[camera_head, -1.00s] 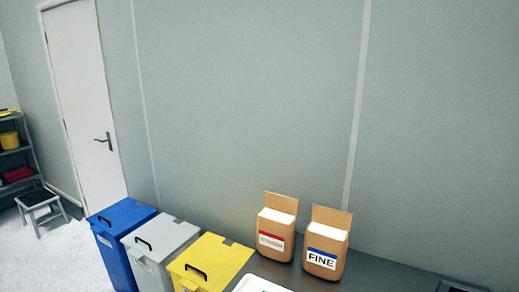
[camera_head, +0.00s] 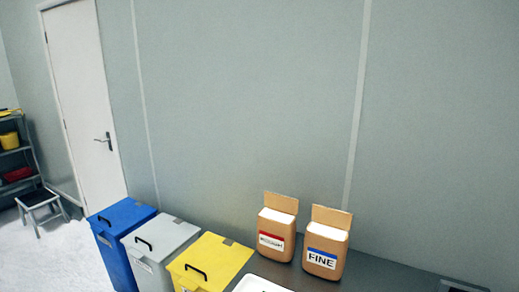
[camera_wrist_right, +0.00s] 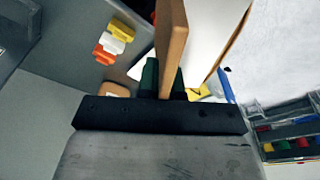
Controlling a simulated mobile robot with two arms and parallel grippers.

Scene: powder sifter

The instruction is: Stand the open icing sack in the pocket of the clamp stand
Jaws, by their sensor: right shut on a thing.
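My right gripper (camera_wrist_right: 164,78) shows only in the right wrist view. Its dark fingers are shut on the brown upright wall or flap of an open sack (camera_wrist_right: 171,35) with a white top or filling beside it. No label shows on this sack, so I cannot tell which one it is. In the head view, two open brown sacks stand upright on the counter, one with a red label (camera_head: 271,243) and one with a blue label reading FINE (camera_head: 322,258). I cannot make out the clamp stand or its pocket. My left gripper is not in view.
Blue (camera_head: 125,230), grey (camera_head: 160,245) and yellow (camera_head: 215,262) lidded bins stand left of the dark counter (camera_head: 385,270). A white tray edge (camera_head: 262,284) shows at the bottom. Small yellow, white and red items (camera_wrist_right: 112,40) sit in the wrist view. A step stool (camera_head: 40,200) stands far left.

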